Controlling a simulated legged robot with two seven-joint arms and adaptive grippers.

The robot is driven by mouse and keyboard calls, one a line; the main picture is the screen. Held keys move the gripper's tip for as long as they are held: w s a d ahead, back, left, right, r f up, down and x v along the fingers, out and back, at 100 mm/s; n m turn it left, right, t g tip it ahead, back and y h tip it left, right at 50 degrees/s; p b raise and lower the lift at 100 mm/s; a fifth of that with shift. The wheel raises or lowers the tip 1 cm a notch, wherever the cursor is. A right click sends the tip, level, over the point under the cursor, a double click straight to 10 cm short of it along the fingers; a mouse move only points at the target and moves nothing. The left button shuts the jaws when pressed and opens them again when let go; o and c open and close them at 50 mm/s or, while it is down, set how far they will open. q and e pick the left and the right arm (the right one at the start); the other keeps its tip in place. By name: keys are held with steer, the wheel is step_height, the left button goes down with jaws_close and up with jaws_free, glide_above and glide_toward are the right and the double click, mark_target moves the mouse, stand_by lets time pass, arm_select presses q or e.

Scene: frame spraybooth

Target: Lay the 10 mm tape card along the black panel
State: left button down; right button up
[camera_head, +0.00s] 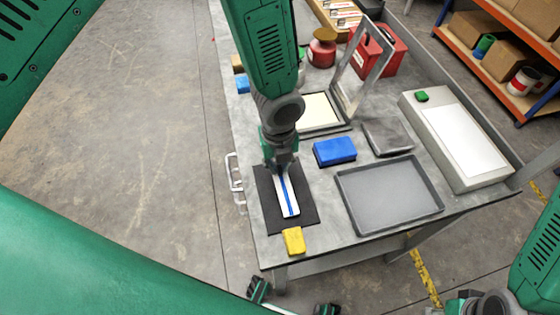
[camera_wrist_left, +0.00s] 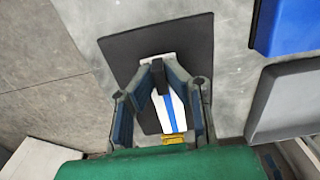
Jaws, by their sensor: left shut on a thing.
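The tape card (camera_head: 288,203) is a narrow white strip with a blue stripe along its length. It is over the black panel (camera_head: 266,206), running roughly along the panel's long direction. I cannot tell whether the card touches the panel. My left gripper (camera_head: 281,168) points down at the card's far end and is shut on it. In the left wrist view the fingertips (camera_wrist_left: 159,72) meet at the card (camera_wrist_left: 170,110), with the panel (camera_wrist_left: 190,45) underneath. The fingers hide part of the card.
A yellow block (camera_head: 294,240) sits at the panel's near edge. A blue block (camera_head: 334,151) and a grey tray (camera_head: 390,194) lie to the right. A light box (camera_head: 455,140) stands farther right. A hinged frame (camera_head: 358,72) stands upright behind. The table's left edge is close to the panel.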

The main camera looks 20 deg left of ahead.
arm_select(q)
steer(key=shift+f, duration=0.4)
stand_by(0.4)
steer(key=shift+f, duration=0.1)
stand_by(0.6)
steer(key=c, duration=1.1)
jaws_free()
steer(key=shift+o, duration=0.2)
steer(key=shift+r+p, duration=1.35)
steer(key=shift+r, duration=1.65)
